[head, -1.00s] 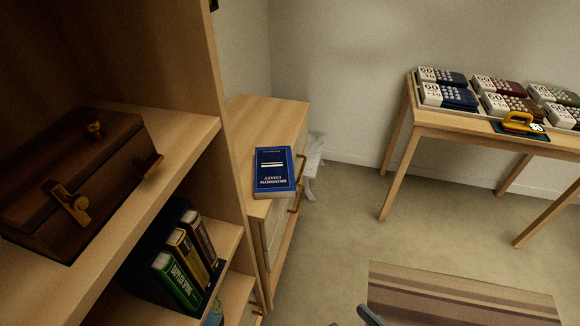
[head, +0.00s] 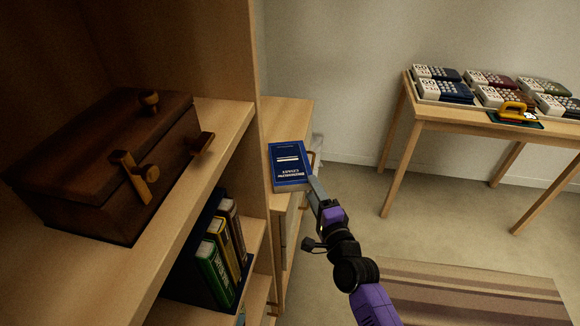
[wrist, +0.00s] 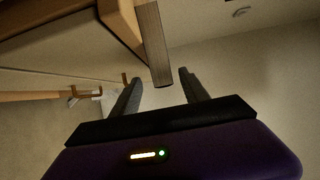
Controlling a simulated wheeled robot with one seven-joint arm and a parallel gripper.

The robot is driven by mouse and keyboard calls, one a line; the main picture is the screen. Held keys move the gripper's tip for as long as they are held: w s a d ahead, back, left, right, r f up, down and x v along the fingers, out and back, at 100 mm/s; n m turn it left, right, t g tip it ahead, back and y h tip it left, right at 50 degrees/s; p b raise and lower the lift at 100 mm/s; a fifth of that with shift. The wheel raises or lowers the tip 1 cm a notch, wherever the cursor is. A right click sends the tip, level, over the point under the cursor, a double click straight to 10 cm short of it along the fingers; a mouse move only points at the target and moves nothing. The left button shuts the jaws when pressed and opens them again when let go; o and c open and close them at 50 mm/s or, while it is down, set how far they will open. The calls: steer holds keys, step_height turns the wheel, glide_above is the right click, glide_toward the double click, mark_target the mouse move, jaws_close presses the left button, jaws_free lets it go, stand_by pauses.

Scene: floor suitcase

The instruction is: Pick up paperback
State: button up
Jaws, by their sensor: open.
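The paperback (head: 289,163) is blue with white lettering and lies flat on top of a low wooden cabinet, near its front edge. My gripper (head: 312,183) is just right of the paperback's near right corner in the head view. Whether it touches the book is unclear. In the wrist view my gripper's two dark fingers (wrist: 160,77) are apart with nothing held between them. A brownish block (wrist: 155,45) extends down toward the gap; I cannot tell if it is the book's edge.
The low cabinet (head: 285,112) stands beside a tall shelf (head: 228,130) holding a dark wooden chest (head: 100,165) and several upright books (head: 222,250). A table (head: 440,112) with boxed items stands at the back right. Open floor and a striped rug (head: 470,285) lie right.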

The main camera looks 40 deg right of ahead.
mark_target(306, 172)
steer(key=x, duration=0.7)
steer(key=shift+w+d+r, duration=0.2)
steer(key=shift+w+d, duration=0.05)
steer(key=shift+d, duration=0.25)
jaws_close()
